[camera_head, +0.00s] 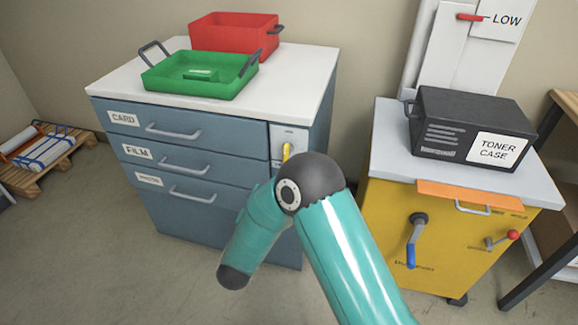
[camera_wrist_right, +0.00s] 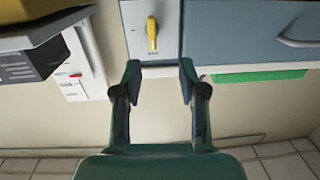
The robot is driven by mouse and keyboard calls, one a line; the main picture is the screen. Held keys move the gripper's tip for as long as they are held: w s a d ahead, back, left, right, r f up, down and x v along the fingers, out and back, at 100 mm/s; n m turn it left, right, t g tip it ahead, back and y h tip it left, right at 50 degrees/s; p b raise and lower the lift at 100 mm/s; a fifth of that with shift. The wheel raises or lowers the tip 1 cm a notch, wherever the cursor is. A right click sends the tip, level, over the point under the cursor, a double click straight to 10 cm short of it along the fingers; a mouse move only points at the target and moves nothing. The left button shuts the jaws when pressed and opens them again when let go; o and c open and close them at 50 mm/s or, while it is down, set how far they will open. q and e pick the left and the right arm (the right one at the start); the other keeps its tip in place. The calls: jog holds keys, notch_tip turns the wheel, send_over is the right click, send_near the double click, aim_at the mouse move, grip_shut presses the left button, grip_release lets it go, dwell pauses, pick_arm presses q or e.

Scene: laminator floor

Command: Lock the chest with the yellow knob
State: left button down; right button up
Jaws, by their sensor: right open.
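The blue-grey chest (camera_head: 222,210) with a white top stands left of centre in the head view, its labelled drawers looking closed. Its yellow knob (camera_head: 286,152) sits on a pale lock plate (camera_head: 291,134) at the front's upper right. The knob also shows in the right wrist view (camera_wrist_right: 152,34), its grip roughly vertical. My right gripper (camera_wrist_right: 160,72) is open and empty, fingers apart and pointing toward the lock plate, with the knob beyond the tips and untouched. In the head view my right arm hides the chest's lower right and the gripper itself. My left gripper is out of view.
A green tray (camera_head: 200,80) and a red tray (camera_head: 222,36) stand on the chest. To the right, a yellow cabinet (camera_head: 450,240) carries a black toner case (camera_head: 445,115). A pallet (camera_head: 50,165) lies at far left. Floor is clear before the chest.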

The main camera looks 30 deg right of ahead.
aim_at(285, 154)
jog(key=shift+m+h, duration=0.3)
jog(key=shift+h, duration=0.2)
jog(key=x, duration=1.1)
jog(key=r+x, duration=0.1)
jog(key=x, duration=0.5)
jog(key=shift+s+d, duration=0.25)
jog(key=shift+s, duration=0.1)
jog(key=shift+r, duration=0.1)
grip_shut()
